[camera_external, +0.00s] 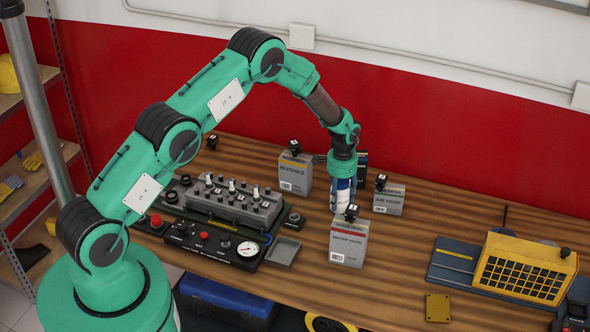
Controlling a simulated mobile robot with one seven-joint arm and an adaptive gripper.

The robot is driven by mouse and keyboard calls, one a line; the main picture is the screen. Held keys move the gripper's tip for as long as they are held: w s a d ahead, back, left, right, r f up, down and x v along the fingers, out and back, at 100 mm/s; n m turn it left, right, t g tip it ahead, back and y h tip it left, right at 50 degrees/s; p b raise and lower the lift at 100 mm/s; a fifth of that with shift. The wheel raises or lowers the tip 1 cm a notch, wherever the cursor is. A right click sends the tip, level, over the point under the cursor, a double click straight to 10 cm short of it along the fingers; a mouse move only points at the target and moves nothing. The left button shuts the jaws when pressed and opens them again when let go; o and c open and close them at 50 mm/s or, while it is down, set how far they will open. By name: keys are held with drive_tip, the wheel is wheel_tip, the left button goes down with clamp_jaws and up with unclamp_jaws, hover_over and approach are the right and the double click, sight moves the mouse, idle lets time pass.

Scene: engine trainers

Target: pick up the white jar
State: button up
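A white jar (342,204), small in the picture, stands on the wooden table with blue at its upper part. It is between the grey boxes, and its lower front is partly covered by the nearest box. My gripper (343,180) points down right at the top of the jar. The fingers are too small and hidden to tell whether they are open or shut on it, or whether they touch it.
Grey labelled boxes with black tops stand close around: one left (295,172), one right (388,198) and one in front (348,243). An engine trainer panel (215,215) is left; a yellow-grilled unit (522,267) is right. The front middle table (385,290) is clear.

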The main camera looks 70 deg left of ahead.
sight(341, 190)
drive_tip(key=c, duration=0.5)
drive_tip(key=shift+r, duration=0.15)
drive_tip(key=shift+r, duration=0.65)
drive_tip(key=shift+r+b, duration=0.35)
drive_tip(key=shift+r, duration=0.55)
drive_tip(key=s+d, duration=0.2)
drive_tip(key=s, duration=0.3)
drive_tip(key=s+d+r+b, duration=0.1)
drive_tip(key=s+d, duration=0.1)
drive_tip(key=s, duration=0.3)
drive_tip(key=s+d, duration=0.1)
drive_tip(key=s, duration=0.4)
drive_tip(key=shift+d+r, duration=0.3)
drive_tip(key=shift+d, duration=0.1)
